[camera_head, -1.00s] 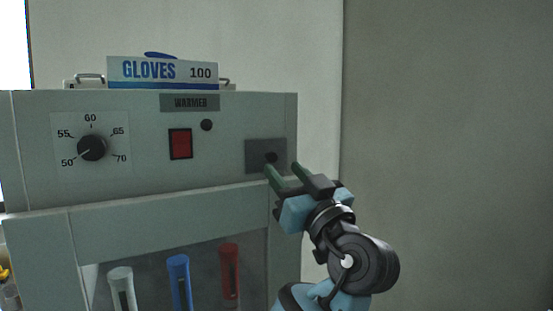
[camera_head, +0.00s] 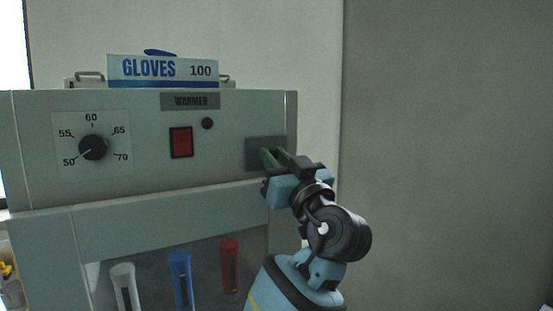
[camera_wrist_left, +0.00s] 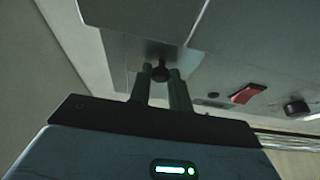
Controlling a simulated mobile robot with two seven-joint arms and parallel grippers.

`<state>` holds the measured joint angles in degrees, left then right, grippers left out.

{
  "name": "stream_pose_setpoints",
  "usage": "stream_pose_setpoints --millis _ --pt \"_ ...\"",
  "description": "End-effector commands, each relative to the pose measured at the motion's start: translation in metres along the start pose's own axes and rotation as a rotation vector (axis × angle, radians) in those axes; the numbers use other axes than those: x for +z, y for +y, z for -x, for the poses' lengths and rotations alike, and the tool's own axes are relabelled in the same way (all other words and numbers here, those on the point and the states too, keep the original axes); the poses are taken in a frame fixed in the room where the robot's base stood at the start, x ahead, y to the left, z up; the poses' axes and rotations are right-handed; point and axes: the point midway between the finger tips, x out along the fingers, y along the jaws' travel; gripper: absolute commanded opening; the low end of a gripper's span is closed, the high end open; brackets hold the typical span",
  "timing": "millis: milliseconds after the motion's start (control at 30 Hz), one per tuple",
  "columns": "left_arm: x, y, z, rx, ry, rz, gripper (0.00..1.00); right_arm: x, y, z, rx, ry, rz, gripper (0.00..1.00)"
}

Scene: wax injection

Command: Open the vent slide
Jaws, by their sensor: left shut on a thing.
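The vent slide is a dark grey plate (camera_head: 263,142) at the right end of the warmer's front panel. Its small dark round knob (camera_wrist_left: 160,72) shows in the left wrist view between two green-grey fingers. My left gripper (camera_head: 273,157) reaches the plate from the lower right and is shut on the knob. In the head view the fingers hide the knob. My right gripper is in neither view.
The warmer (camera_head: 45,185) has a dial (camera_head: 93,147) pointing near 50, a red switch (camera_head: 181,142) and a small dark button (camera_head: 207,123). A gloves box (camera_head: 162,73) lies on top. White, blue and red tubes stand in the lower compartment. Right of the warmer is bare wall.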

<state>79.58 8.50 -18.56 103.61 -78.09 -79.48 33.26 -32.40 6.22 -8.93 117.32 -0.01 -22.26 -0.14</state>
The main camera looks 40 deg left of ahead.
Motion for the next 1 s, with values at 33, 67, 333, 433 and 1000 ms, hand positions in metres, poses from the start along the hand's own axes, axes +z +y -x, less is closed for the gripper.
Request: stream_pose_setpoints --millis 33,67,333,433,1000 --pt "0.000 0.000 0.000 0.000 0.000 0.000 0.00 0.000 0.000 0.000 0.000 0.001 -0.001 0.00" --pt "0.000 0.000 0.000 0.000 0.000 0.000 0.00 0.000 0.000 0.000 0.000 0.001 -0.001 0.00" --pt "-0.007 0.000 -0.003 -0.001 -0.001 0.003 0.00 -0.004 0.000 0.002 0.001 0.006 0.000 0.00" --pt "-0.024 -0.001 -0.009 -0.001 0.000 0.005 0.00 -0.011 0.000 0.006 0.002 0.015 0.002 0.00" --pt "-0.063 0.000 -0.025 0.001 0.007 0.004 0.25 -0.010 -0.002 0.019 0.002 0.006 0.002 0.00"
